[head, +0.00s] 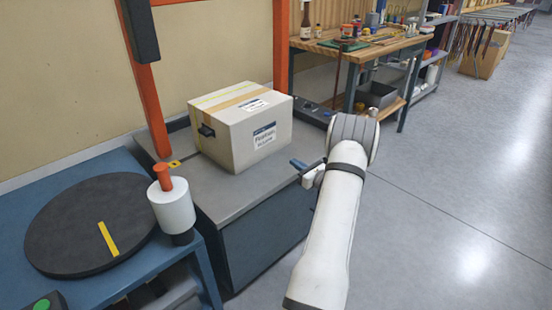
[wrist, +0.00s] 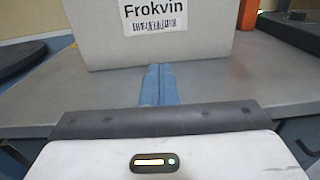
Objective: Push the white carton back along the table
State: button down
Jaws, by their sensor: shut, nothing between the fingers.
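The white carton (head: 240,125) stands upright on the grey table top (head: 219,190) in the head view, with tan tape on its top and printed labels. In the wrist view the carton's face (wrist: 150,45) fills the upper middle, with the word "Frokvin" and a barcode. My gripper (head: 296,163) is at the table's right edge in the head view, a little to the right of the carton. In the wrist view its blue fingers (wrist: 159,84) are shut together, empty, and point at the carton's lower edge. Whether the fingertips touch the carton I cannot tell.
An orange post (head: 146,85) stands behind the carton at the left. A blue bench with a dark round turntable (head: 70,225) and a white cylinder with an orange top (head: 172,208) is at the left. A workbench (head: 350,52) with tools stands at the back. Open floor lies right.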

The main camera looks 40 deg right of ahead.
aim_at(266, 145)
jog(key=w, duration=0.4)
jog(key=w+b, duration=0.1)
jog(key=w, duration=0.4)
jog(key=w+a, duration=0.1)
jog(key=w, duration=0.3)
jog(key=shift+w, duration=0.35)
jog(key=shift+b, duration=0.3)
